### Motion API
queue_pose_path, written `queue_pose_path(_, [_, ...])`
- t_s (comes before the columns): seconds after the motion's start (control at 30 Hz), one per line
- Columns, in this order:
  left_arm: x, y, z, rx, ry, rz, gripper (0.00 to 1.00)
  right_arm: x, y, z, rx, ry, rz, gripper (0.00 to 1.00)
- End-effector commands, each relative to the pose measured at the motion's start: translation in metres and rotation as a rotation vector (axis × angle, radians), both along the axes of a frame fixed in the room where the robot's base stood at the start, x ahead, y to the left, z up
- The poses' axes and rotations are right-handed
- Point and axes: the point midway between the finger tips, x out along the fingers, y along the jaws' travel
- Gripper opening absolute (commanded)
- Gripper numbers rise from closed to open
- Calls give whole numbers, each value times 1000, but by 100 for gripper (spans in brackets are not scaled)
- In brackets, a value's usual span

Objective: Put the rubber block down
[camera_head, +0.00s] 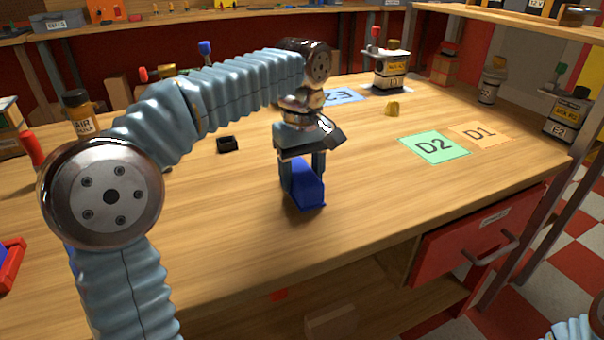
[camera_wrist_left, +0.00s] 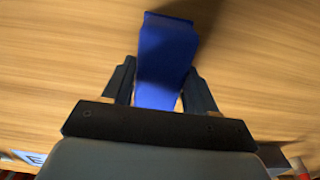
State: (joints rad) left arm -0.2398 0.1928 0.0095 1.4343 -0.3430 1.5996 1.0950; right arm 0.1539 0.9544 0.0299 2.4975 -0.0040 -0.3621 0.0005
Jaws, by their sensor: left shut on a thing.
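The rubber block is a blue oblong block (camera_head: 308,191) in the head view, near the front middle of the wooden table (camera_head: 380,215). My left gripper (camera_head: 303,172) points down and is shut on it, one finger on each side. In the left wrist view the blue block (camera_wrist_left: 165,55) reaches out between the two dark fingers (camera_wrist_left: 160,88). Its lower end is close to the tabletop; I cannot tell whether it touches. My right gripper is not in view; only a piece of ribbed arm shows at the bottom right.
A green D2 mat (camera_head: 425,156) and an orange D1 mat (camera_head: 463,132) lie to the right. A blue mat (camera_head: 345,96) lies behind my gripper. A yellow piece (camera_head: 392,108) and a small black tray (camera_head: 228,144) stand on the table. The wood around the block is clear.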

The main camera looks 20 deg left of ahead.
Motion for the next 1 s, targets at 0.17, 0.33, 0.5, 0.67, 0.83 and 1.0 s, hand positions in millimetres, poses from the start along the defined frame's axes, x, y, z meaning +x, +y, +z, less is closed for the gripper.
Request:
queue_pose_path(0.17, [0,0,1,-1,-1,0,18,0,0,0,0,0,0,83])
queue_pose_path(0.33, [0,0,-2,0,0,1,67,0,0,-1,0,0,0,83])
queue_pose_path(0.5, [0,0,-1,0,0,1,83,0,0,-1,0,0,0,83])
queue_pose_path(0.67, [0,0,-1,0,0,1,83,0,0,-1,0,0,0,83])
queue_pose_path(0.83, [0,0,9,-1,-2,1,83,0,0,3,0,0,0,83])
queue_pose_path(1.0, [1,-1,46,-1,-6,0,83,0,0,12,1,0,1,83])
